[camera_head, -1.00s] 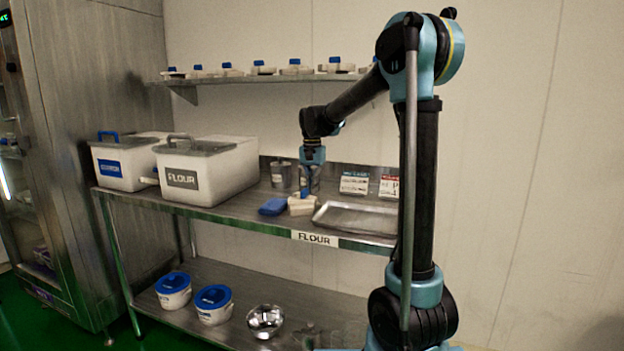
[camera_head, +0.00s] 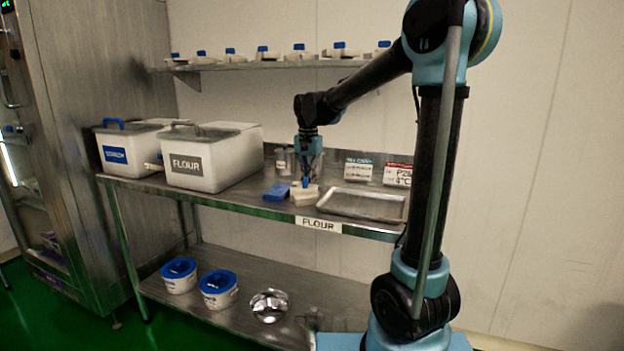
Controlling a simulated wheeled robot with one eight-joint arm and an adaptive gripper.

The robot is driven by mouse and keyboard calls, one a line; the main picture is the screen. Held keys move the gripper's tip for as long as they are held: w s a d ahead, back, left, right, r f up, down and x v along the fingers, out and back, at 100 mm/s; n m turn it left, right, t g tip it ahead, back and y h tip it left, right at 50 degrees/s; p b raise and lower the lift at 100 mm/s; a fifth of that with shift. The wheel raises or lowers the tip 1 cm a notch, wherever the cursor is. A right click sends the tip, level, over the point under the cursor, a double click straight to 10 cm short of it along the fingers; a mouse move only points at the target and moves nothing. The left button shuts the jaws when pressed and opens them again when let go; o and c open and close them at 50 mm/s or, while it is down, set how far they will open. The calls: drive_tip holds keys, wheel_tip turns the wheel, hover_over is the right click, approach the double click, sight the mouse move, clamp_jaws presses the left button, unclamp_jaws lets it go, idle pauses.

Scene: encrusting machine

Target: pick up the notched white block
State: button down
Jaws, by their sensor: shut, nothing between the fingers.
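A small off-white block (camera_head: 305,195), which looks like the notched white block, lies on the steel table near its front edge, between a blue block and a metal tray. Its notch is too small to make out. My gripper (camera_head: 305,183) points down right at the top of the block, its blue fingertips together and partly in front of it. I cannot tell whether they touch it. Nothing shows held between the fingers.
The blue block (camera_head: 277,192) lies close on the left, and the shallow metal tray (camera_head: 362,204) on the right. A white flour bin (camera_head: 215,160) stands further left. Metal cans (camera_head: 284,160) and small sign cards (camera_head: 358,169) stand behind. A wall shelf (camera_head: 270,64) runs above.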

sight(298, 190)
drive_tip(key=s+a, duration=0.1)
drive_tip(key=s, duration=0.2)
drive_tip(key=s+a, duration=0.1)
drive_tip(key=s, duration=0.1)
drive_tip(key=s+a, duration=0.1)
drive_tip(key=s, duration=0.2)
drive_tip(key=shift+s+a, duration=0.1)
drive_tip(key=shift+s, duration=0.25)
drive_tip(key=shift+w, duration=0.15)
